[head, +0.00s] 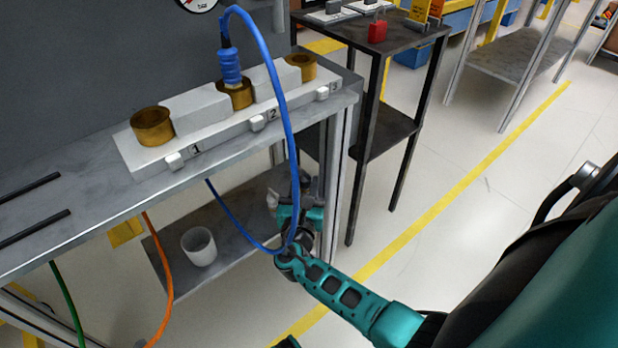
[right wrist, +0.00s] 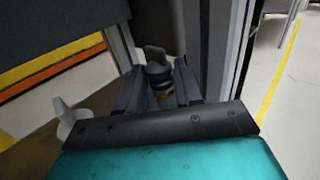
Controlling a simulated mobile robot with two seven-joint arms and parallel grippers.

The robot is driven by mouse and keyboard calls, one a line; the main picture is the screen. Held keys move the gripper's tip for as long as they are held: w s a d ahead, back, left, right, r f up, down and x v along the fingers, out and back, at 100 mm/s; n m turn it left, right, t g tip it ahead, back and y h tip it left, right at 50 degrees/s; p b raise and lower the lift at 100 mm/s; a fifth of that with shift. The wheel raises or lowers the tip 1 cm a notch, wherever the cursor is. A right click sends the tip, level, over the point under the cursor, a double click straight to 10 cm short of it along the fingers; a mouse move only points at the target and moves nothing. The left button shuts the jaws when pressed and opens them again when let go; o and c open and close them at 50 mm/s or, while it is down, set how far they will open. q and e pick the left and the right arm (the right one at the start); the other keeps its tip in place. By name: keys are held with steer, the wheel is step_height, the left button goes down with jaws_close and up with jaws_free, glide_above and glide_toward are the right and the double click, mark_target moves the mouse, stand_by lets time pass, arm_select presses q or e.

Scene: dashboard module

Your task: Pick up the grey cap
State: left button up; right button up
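A dark grey cap (right wrist: 156,56) with a flat grip tab and a yellow-orange band stands between the fingers of my right gripper (right wrist: 160,85) in the right wrist view. The fingers flank it closely; whether they touch it is unclear. A lighter grey, similarly shaped piece (right wrist: 70,121) stands to the left, outside the fingers. In the head view a pale piece (head: 272,199) shows beside my right gripper (head: 305,187), at the lower shelf's right end. The fingers are small and dark there.
A white cup (head: 198,246) stands on the lower shelf (head: 180,285). Above is a grey bench (head: 85,205) with a numbered block holding brass rings. A blue hose (head: 281,95) hangs in front of my right arm. A dark side table (head: 385,135) stands to the right.

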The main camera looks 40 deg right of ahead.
steer(key=shift+w+d, duration=0.15)
steer(key=shift+w, duration=0.05)
steer(key=shift+c, duration=0.5)
jaws_close()
steer(key=shift+r, duration=0.1)
